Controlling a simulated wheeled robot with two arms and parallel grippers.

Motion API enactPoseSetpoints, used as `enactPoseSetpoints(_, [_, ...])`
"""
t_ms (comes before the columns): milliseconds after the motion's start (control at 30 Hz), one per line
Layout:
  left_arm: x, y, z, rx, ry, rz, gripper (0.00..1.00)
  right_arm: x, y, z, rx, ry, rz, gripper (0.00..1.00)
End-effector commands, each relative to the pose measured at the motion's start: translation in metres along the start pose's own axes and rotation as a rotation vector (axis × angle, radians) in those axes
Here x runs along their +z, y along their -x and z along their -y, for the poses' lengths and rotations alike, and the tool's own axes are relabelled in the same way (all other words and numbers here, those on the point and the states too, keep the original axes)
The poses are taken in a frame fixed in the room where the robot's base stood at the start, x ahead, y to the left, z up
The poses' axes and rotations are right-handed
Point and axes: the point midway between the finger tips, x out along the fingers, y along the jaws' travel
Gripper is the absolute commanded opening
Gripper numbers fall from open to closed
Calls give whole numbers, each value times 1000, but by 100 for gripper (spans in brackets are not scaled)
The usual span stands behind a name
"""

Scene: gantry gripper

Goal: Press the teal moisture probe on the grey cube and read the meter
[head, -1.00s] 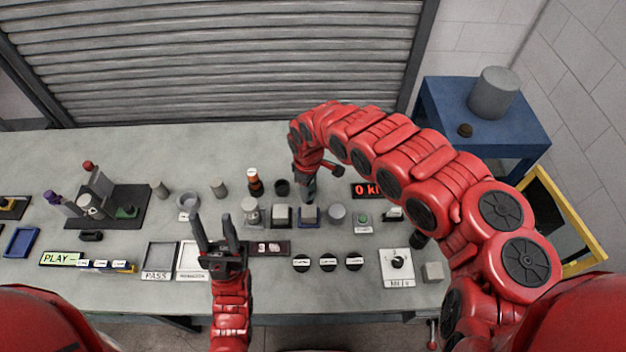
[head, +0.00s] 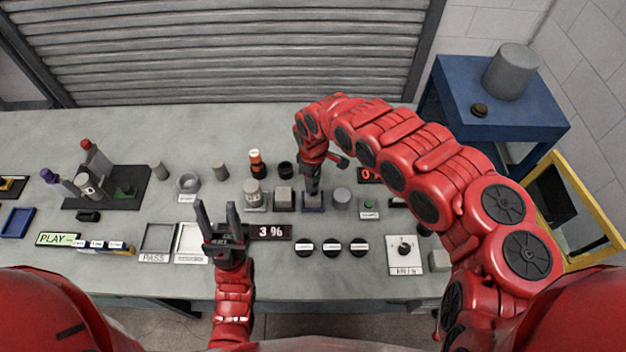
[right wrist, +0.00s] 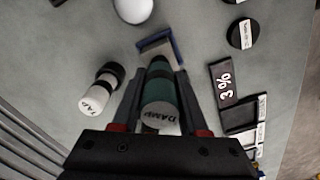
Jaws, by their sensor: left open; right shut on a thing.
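My right gripper (head: 313,182) is shut on the teal moisture probe (right wrist: 158,98), a cylinder with a pale cap marked DAMP. It points down over a blue-edged holder (right wrist: 173,47) with a light grey block face inside, partly hidden by the probe. I cannot tell whether the tip touches that block. In the head view the gripper covers most of the blue holder (head: 314,209). The meter (head: 270,232) reads 3 %, also in the right wrist view (right wrist: 227,85). My left gripper (head: 219,221) is open and empty, left of the meter.
Three black discs (head: 331,247) lie in front. PASS tray (head: 155,241) is at left.

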Motion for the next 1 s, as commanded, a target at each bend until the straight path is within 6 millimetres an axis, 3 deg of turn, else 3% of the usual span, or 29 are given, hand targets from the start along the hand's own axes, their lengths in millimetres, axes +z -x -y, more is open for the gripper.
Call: enactPoseSetpoints(1000, [1,7,0,0,0,0,50,0,-9,0,0,0,0,0])
